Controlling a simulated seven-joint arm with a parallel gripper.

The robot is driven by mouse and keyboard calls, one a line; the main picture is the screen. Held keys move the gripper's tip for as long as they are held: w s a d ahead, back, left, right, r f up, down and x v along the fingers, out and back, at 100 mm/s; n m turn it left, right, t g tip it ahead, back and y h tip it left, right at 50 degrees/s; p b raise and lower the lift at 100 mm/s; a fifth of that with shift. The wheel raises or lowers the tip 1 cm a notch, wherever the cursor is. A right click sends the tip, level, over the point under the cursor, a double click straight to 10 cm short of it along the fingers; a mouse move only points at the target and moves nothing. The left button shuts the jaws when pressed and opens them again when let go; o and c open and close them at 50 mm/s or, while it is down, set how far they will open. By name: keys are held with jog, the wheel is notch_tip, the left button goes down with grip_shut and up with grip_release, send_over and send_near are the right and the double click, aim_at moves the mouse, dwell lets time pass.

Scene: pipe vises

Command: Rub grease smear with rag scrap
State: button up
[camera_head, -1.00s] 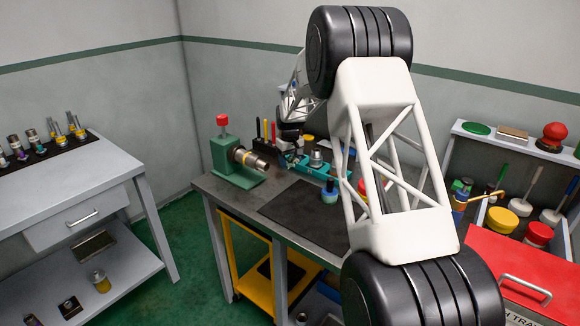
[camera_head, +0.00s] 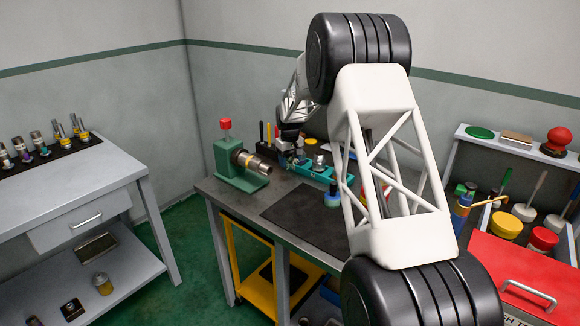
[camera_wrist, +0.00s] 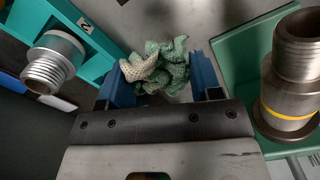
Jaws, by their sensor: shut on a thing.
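The rag scrap (camera_wrist: 155,66) is a crumpled, pale green knitted cloth in the wrist view. My gripper (camera_wrist: 160,62) is shut on it, with a blue finger at each side. The rag bunches out past the fingertips above the grey bench top. I cannot make out the grease smear for certain; part of the bench is hidden by the rag and fingers.
The vise holds a metal pipe with a yellow band (camera_wrist: 288,108), close right of my gripper. A teal tray (camera_wrist: 98,68) with a threaded fitting (camera_wrist: 52,62) is close left. A dark mat (camera_head: 305,214) lies nearer on the bench. A red toolbox (camera_head: 520,270) stands at right.

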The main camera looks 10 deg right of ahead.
jog(key=shift+w+a, duration=0.6)
jog(key=shift+f, duration=0.1)
